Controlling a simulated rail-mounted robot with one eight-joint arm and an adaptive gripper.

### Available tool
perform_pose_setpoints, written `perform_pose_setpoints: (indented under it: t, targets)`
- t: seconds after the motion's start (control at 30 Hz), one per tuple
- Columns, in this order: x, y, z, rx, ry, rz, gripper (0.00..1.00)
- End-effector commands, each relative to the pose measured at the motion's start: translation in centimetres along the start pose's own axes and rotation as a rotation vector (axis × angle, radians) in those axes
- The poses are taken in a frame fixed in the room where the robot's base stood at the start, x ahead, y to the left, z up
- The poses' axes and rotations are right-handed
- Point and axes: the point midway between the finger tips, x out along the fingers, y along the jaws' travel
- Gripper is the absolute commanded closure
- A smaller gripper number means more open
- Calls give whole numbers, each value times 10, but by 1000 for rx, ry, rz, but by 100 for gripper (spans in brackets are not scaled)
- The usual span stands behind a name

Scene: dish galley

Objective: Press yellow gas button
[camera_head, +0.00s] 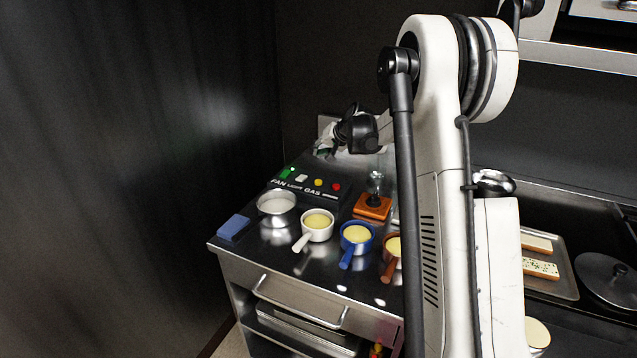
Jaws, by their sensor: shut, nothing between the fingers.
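The yellow gas button (318,183) is a small round knob on the dark control panel (325,196). It sits above the white GAS label, between a white button (301,178) and a red button (336,187). A green button (287,173) is at the panel's left end by the FAN label. My gripper (323,149) is above and behind the panel, apart from the yellow button. It is small and dark in the picture, shut and empty. My white arm covers much of the right half of the view.
A steel bowl (277,208), a blue sponge (234,227), a white pan (317,230), a blue pan (356,247) and a partly hidden brown pan (391,263) stand in front of the panel. An orange-based glass item (372,207) stands right of it.

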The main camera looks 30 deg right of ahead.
Motion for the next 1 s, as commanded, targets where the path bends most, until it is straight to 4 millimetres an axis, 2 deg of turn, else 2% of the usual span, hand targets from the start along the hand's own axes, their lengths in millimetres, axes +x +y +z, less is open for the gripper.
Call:
perform_pose_setpoints:
  t: [0.6,1.0]
  targets:
    - [51,37,37,0,0,0,100]
    - [57,42,42,0,0,0,100]
